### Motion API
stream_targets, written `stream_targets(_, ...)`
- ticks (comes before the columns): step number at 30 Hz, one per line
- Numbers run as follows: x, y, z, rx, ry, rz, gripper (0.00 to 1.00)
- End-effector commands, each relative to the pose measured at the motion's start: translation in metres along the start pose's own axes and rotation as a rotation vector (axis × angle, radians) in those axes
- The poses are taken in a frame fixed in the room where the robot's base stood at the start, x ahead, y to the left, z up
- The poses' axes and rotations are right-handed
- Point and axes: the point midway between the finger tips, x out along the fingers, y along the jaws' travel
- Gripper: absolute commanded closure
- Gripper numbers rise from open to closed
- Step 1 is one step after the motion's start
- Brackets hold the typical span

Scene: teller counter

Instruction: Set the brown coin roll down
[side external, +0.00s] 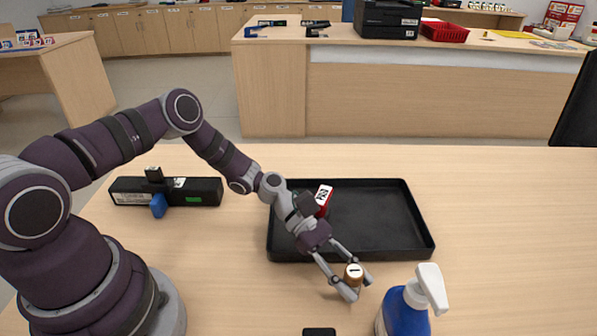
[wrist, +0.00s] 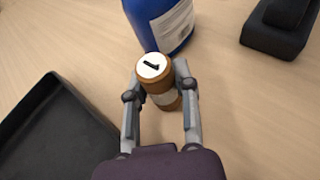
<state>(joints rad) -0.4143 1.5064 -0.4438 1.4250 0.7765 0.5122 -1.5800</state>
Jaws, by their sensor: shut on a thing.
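The brown coin roll (side external: 353,273) has a white top with a dark mark. My gripper (side external: 358,288) is shut on it, with a finger on each side. In the wrist view the coin roll (wrist: 157,80) stands between the fingers of my gripper (wrist: 160,100), its marked end facing the camera. It is in front of the black tray's near edge, outside the tray. Whether its lower end touches the counter is hard to tell.
A black tray (side external: 400,243) lies behind the gripper, with a red-and-white object (side external: 323,197) at its left. A blue spray bottle (side external: 405,314) stands close at right. A black device (wrist: 278,28) shows in the wrist view. Bare counter lies right of the tray.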

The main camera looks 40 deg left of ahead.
Motion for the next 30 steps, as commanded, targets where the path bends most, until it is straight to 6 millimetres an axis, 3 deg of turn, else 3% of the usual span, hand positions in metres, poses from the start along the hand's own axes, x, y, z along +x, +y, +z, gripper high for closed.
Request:
stream_targets(13,-0.002,0.000,0.004,0.001,-0.001,0.001,1.00)
stream_targets(20,-0.015,0.001,0.034,0.005,0.001,0.002,1.00)
stream_targets(30,-0.060,-0.072,0.022,-0.006,0.001,0.005,1.00)
